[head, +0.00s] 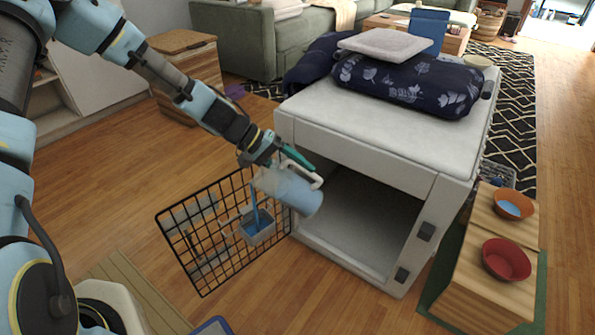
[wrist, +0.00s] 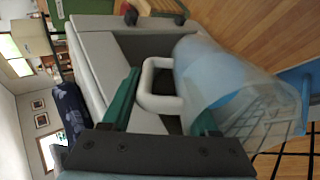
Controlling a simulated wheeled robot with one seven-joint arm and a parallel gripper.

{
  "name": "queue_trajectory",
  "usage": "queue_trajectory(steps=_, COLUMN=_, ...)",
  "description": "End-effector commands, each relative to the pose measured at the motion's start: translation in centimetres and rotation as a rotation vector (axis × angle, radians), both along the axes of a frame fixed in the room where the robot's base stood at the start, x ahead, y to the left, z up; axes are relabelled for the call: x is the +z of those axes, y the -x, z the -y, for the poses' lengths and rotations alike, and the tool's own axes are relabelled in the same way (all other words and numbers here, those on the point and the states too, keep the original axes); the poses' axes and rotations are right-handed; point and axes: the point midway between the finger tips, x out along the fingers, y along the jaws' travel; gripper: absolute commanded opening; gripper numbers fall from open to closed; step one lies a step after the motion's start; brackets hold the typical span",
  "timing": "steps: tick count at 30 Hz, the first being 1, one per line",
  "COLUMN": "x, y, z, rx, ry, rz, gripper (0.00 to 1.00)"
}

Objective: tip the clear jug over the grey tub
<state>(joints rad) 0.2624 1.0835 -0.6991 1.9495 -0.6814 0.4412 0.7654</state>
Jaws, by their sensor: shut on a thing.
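The clear jug (head: 288,190) is tilted in the head view, its mouth down to the left and its base to the right. Blue liquid shows inside it. A blue stream (head: 255,205) falls from its mouth into the grey tub (head: 262,238), which has blue liquid in it. The tub sits below the mouth, against a black wire grid. My gripper (head: 297,160) is shut on the jug's white handle. In the wrist view, my gripper (wrist: 163,108) has its green fingers on either side of the handle, and the jug (wrist: 212,75) lies beyond. The tub is not clearly visible there.
The black wire grid (head: 205,230) stands beside a white open-fronted cabinet (head: 375,160) topped with dark cushions (head: 405,85). A wooden stand (head: 480,270) at right holds an orange bowl (head: 513,205) and a red bowl (head: 506,260). Wooden floor left of the grid is clear.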

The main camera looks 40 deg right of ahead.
Motion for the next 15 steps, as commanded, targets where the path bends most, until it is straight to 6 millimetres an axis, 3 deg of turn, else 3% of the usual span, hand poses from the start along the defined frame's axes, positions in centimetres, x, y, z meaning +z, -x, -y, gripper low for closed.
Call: queue_trajectory(steps=15, x=-0.08, y=-0.17, z=-0.12, rx=0.001, ry=0.031, rz=-0.031, gripper=0.0)
